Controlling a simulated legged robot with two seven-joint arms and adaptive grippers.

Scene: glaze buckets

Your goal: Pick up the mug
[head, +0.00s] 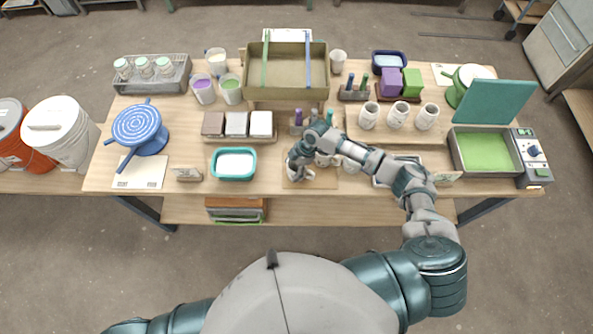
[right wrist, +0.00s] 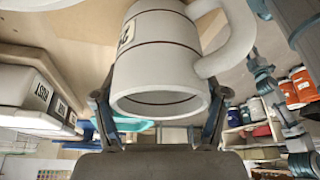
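In the head view the mug (head: 294,175) is on a small brown board, partly covered by my right gripper (head: 298,160). The fingers of that gripper also show in the wrist view (right wrist: 160,100), spread on either side of the mug's rim. I see no clear grip on it. My left gripper is out of view.
A teal tray (head: 233,177) lies left of the board (head: 325,181). Glaze blocks stand on a rack (head: 237,139) behind it. Three white cups stand on a board (head: 410,136) to the right. A blue turntable (head: 138,125) stands at the left. The bench front edge is close.

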